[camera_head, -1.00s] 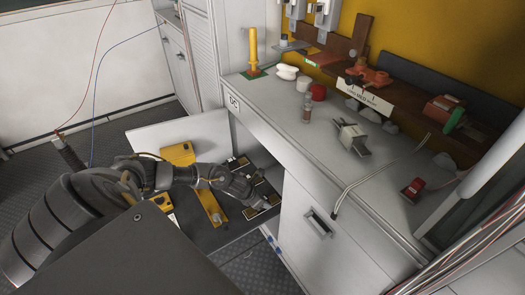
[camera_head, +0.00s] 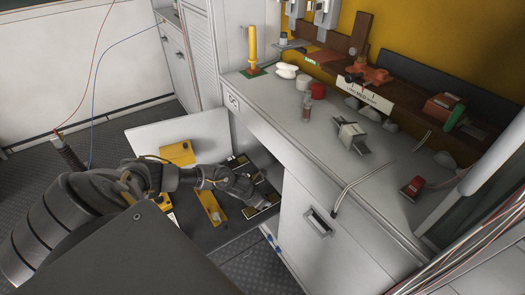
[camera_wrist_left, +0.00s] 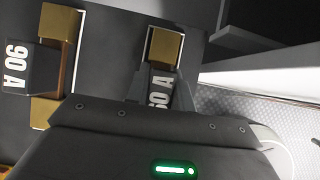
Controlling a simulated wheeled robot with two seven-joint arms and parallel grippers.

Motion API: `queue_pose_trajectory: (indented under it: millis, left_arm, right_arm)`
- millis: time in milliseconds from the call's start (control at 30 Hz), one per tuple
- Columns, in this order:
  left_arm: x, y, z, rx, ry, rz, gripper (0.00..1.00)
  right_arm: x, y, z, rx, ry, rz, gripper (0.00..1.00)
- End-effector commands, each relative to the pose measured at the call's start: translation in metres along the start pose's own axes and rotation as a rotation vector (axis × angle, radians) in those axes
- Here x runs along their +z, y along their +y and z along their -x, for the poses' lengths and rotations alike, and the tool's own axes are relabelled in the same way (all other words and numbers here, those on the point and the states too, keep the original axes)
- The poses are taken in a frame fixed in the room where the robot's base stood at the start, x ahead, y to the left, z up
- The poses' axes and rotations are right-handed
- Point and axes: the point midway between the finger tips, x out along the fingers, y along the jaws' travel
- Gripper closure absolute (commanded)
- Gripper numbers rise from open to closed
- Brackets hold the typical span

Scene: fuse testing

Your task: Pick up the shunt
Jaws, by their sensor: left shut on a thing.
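My left gripper (camera_wrist_left: 160,92) reaches into the open lower compartment of the bench and is shut on a shunt (camera_wrist_left: 165,48). That shunt has a gold end block on a white-edged base and a dark middle with a white label, partly hidden, that looks like 60 A. The fingers sit on either side of its middle, and its near end is hidden behind the gripper. Another shunt (camera_wrist_left: 32,66), marked 90 A, lies to the left. In the head view the left gripper (camera_head: 258,198) is small among the shunts. My right gripper is not in view.
The grey benchtop (camera_head: 285,110) above the compartment overhangs on the right. A white cabinet front (camera_head: 320,220) stands close to the right of the gripper. A red-handled item (camera_head: 412,187) is on the benchtop.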

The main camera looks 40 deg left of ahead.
Motion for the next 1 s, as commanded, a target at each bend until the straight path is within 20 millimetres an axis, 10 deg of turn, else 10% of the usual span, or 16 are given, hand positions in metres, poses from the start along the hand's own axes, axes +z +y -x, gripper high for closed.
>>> queue_pose_trajectory:
  millis: [367,700,1000]
  left_arm:
    - [0.013,0.001,0.018,0.001,-0.004,-0.001,1.00]
    - [0.007,-0.001,0.110,0.002,0.000,-0.004,1.00]
    - [-0.035,-0.005,0.164,0.000,0.003,-0.003,1.00]
  right_arm:
    - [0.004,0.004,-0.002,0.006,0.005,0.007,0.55]
    - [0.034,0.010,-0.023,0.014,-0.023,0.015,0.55]
    - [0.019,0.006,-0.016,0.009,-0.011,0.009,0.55]
